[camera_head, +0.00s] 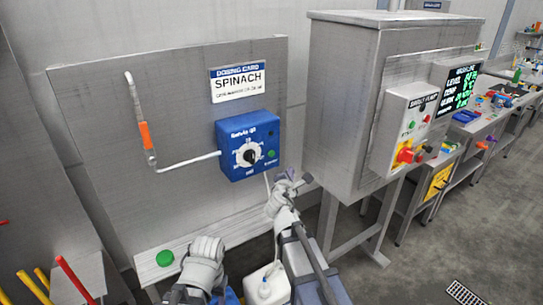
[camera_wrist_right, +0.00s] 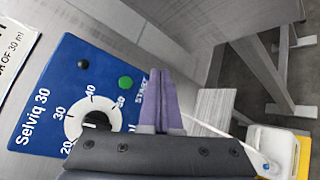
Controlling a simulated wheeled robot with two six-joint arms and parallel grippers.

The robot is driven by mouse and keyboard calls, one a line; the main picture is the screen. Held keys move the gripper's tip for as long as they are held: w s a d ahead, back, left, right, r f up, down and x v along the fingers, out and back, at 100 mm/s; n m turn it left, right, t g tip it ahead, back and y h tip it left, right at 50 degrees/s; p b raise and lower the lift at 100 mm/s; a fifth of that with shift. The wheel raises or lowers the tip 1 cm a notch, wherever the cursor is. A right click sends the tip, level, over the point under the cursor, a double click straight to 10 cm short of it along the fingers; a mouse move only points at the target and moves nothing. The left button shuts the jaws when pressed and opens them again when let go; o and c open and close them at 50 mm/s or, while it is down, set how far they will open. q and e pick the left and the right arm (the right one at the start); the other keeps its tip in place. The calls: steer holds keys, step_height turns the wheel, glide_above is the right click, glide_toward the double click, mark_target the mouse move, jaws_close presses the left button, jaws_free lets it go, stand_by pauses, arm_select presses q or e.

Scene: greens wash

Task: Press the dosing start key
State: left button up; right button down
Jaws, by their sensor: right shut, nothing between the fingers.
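The blue dosing box (camera_head: 232,131) hangs on a grey steel panel, with a black-and-white dial (camera_head: 248,154) on its face. The green start key (camera_head: 271,154) is at the lower right of the face, and it also shows in the right wrist view (camera_wrist_right: 125,82) with the START lettering beside it. My right gripper (camera_head: 291,176) is below and to the right of the key. In the right wrist view its purple fingers (camera_wrist_right: 160,82) are together and empty, just right of the key. No contact shows. Part of my left arm shows at the bottom, but its fingers do not.
A "SPINACH" dosing card (camera_head: 238,84) is above the box. A white pipe with an orange grip (camera_head: 145,135) runs left of it. A white jug (camera_head: 266,287) stands below. A large steel cabinet (camera_head: 345,75) is to the right. A green round button (camera_head: 165,258) is at lower left.

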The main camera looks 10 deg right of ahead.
mark_target(272, 154)
steer(key=shift+w+a, duration=0.1)
steer(key=shift+w+a, duration=0.45)
steer(key=shift+w, duration=0.9)
steer(key=shift+w+a, duration=0.5)
steer(key=shift+w, duration=0.85)
steer(key=shift+w+a, duration=0.45)
steer(key=shift+w, duration=0.9)
steer(key=shift+w+a, duration=0.15)
steer(key=shift+w, duration=0.2)
steer(key=shift+w+a, duration=0.2)
steer(key=shift+w, duration=0.25)
steer(key=shift+s, duration=0.15)
steer(key=shift+s+d, duration=0.3)
steer(key=shift+s, duration=0.35)
